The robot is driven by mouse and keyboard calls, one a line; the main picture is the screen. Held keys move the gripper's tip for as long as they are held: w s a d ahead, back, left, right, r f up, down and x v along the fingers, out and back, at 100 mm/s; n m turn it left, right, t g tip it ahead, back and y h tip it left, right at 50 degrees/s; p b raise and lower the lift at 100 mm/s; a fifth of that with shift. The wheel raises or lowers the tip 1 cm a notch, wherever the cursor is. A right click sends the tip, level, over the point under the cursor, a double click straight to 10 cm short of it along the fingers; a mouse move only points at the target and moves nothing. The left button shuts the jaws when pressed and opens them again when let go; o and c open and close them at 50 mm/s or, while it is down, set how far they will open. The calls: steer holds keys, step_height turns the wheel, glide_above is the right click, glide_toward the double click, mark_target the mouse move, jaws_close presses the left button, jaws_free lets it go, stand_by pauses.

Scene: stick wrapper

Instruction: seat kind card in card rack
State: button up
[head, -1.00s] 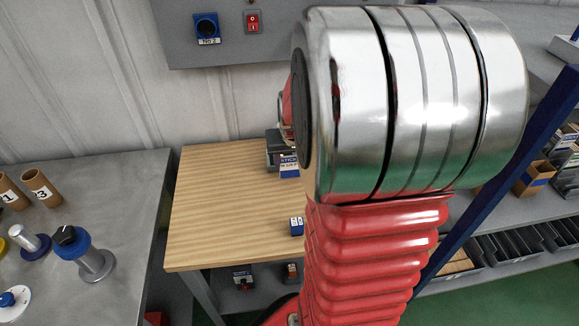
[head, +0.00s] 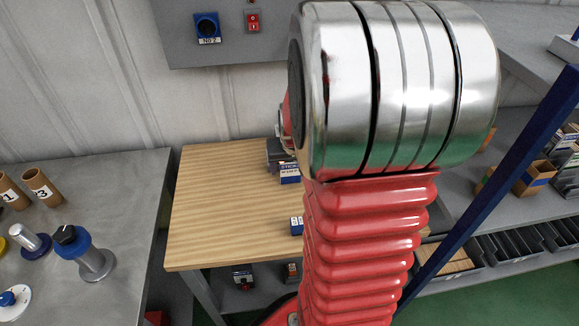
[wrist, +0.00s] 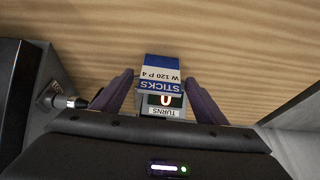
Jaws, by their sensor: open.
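A blue and white card lettered STICKS W 120 P 4 (wrist: 160,75) shows upside down in the wrist view. It sits at the edge of a counter marked TURNS (wrist: 167,112) reading 0. My gripper (wrist: 159,80) is open, with its two dark fingers on either side of the card and counter. I cannot tell whether either finger touches the card. In the head view, the card (head: 290,177) shows low beside a dark grey body (head: 278,155) on the table; my arm hides the gripper's fingers. I cannot make out the card rack with certainty.
The wooden table (head: 225,205) is mostly bare on its left. A small blue and white block (head: 297,226) lies near my arm. A grey bench (head: 125,190) with spools and cardboard tubes (head: 42,187) stands left. Shelves with bins (head: 495,248) and a blue post (head: 480,195) are right.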

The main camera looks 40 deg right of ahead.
steer(key=v, duration=1.2)
stand_by(0.3)
steer(key=shift+r, duration=0.15)
steer(key=s+a+r+n+y, duration=0.1)
steer(key=s+a+n, duration=0.1)
steer(key=a, duration=0.6)
steer(key=s+a+r+n+t, duration=0.1)
steer(key=s+a+r+n, duration=0.1)
steer(key=a, duration=0.7)
steer(key=s+a+r+n+y, duration=0.1)
steer(key=s+a+n, duration=0.1)
steer(key=a, duration=0.6)
steer(key=shift+s+a+r+n+t+y, duration=0.15)
steer(key=shift+s+r+n+t+y, duration=0.2)
steer(key=shift+s, duration=0.4)
steer(key=shift+o, duration=0.4)
